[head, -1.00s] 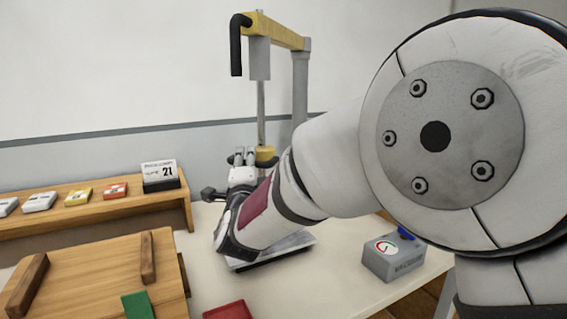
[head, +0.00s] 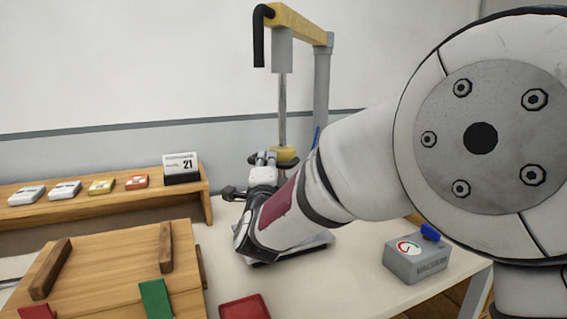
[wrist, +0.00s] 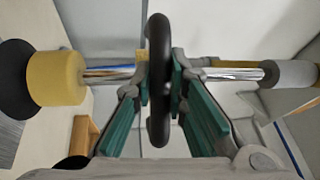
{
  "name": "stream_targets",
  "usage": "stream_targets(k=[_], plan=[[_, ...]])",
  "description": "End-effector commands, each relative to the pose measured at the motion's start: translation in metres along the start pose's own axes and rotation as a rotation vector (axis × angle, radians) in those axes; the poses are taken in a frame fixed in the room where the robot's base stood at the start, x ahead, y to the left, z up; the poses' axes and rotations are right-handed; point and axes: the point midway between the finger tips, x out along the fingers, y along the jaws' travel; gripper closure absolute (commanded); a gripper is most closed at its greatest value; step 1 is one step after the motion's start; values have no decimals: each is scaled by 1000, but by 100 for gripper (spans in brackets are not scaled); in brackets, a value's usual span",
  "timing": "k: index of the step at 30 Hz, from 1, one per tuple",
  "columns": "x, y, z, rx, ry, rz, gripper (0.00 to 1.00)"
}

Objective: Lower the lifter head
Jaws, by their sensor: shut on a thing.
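The lifter head is a yellow cylinder (head: 285,156) at the lower end of a chrome rod (head: 282,108), under a yellow beam (head: 300,25). The wrist view shows the lifter head (wrist: 55,78) at left, with a black cup on its end. A black ring handle (wrist: 158,55) stands around or beside the rod, clear of the yellow cylinder. My gripper (wrist: 162,88) has its teal-padded fingers on both sides of the ring, shut on it. In the head view my gripper (head: 263,160) is beside the lifter head; my arm hides what is below.
A grey vacuum box (head: 418,260) with a gauge and blue switch stands right of my arm. A grey post (head: 322,85) holds the beam. A wooden board (head: 115,265) lies at left, with a red tray (head: 245,307) in front. A shelf (head: 105,203) holds small boxes and a calendar.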

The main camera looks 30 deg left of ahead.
Motion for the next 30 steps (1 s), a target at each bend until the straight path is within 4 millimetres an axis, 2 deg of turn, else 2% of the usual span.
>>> stream_targets(k=[1,3,15,27,28,30], plan=[[-2,15,0,-3,-2,8,100],[-3,24,1,-2,-2,9,100],[-12,70,4,-3,-3,10,100],[-13,72,5,-3,-2,10,100],[-13,72,5,-3,-2,10,80],[-13,72,5,-3,-2,10,65]])
